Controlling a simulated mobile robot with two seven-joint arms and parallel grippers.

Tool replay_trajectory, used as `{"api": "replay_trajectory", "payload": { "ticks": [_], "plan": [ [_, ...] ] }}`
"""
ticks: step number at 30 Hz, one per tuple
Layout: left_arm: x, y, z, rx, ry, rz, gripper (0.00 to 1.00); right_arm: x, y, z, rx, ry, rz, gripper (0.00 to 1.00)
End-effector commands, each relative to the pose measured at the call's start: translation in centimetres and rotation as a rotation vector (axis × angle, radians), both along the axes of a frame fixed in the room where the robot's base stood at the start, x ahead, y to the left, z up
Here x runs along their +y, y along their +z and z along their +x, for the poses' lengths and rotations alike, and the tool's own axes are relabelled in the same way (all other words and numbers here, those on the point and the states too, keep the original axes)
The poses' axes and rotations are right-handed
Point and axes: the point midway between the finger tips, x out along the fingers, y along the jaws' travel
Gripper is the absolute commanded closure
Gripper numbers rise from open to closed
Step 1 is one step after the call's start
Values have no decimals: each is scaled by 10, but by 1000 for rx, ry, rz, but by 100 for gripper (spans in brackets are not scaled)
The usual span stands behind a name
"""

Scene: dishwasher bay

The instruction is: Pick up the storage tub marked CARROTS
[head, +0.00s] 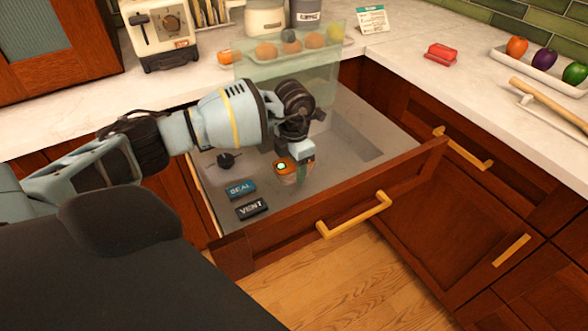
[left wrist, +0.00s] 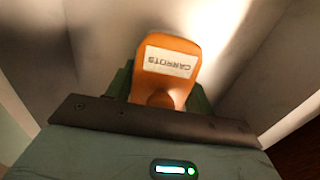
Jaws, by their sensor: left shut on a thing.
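The orange storage tub (head: 286,178) is inside the open drawer (head: 365,185), partly hidden by my left gripper. In the left wrist view, the orange tub (left wrist: 166,88) has a white label reading CARROTS, upside down in that picture. My left gripper (head: 300,170) reaches down into the drawer and is shut on this tub, with its green fingers on either side of it. Whether the tub touches the drawer floor I cannot tell. My right gripper is not in view.
A blue labelled block (head: 240,189), a black block marked VENT (head: 251,208) and a small dark item (head: 227,160) lie in the drawer. A translucent panel (head: 290,80) stands behind my gripper. The drawer's front (head: 335,205) is close by. The counter holds a red item (head: 440,54).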

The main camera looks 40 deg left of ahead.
Motion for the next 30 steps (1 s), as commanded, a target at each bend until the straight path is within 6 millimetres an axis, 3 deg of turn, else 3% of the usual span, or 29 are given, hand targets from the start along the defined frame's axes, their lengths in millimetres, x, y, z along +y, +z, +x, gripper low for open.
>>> {"api": "replay_trajectory", "payload": {
  "ticks": [5,13,24,30],
  "plan": [
    [0,1,1,-2,0,-1,82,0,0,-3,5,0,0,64],
    [0,8,1,-4,0,-1,82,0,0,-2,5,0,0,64],
    [0,73,1,-5,0,0,82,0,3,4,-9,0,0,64],
    [0,96,1,-4,1,-1,82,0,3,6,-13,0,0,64]
  ]
}}
